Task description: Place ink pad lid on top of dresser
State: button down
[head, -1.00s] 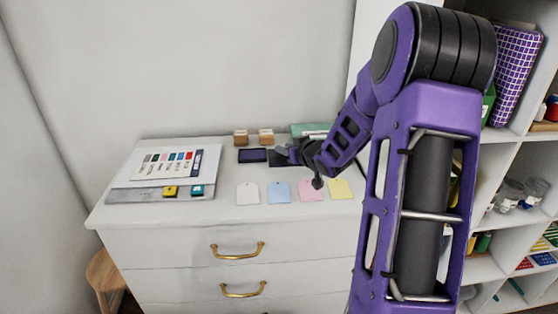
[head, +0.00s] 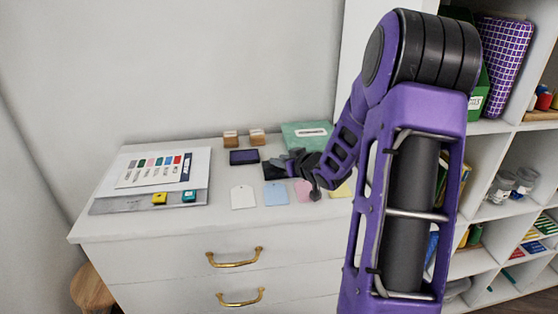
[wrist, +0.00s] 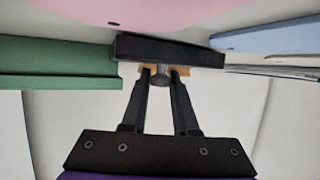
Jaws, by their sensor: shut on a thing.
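The ink pad lid (head: 272,171) is a flat dark piece over the dresser top, just right of and nearer than the open ink pad (head: 244,157). My gripper (head: 287,166) reaches in from the right and is shut on the lid's edge. In the wrist view, the lid (wrist: 168,48) is a black bar at the fingertips (wrist: 160,76). I cannot tell whether it touches the surface. The white dresser (head: 110,224) stands below, with brass handles on its drawers. The arm hides part of its right side.
White, blue (head: 276,195), pink and yellow tags lie in a row in front of the lid. Two wooden stamps (head: 244,138) and a green box (head: 300,136) stand behind. A colour chart (head: 160,170) lies left. Shelves (head: 515,127) stand right.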

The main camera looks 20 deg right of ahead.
jog(key=shift+f, duration=0.2)
jog(key=c, duration=0.7)
grip_release()
jog(key=shift+r, duration=0.1)
jog(key=shift+s+r, duration=0.1)
jog(key=shift+r, duration=0.1)
jog(key=p+v, duration=0.2)
jog(key=v, duration=0.9)
jog(key=shift+s+r, duration=0.1)
jog(key=shift+s, duration=0.3)
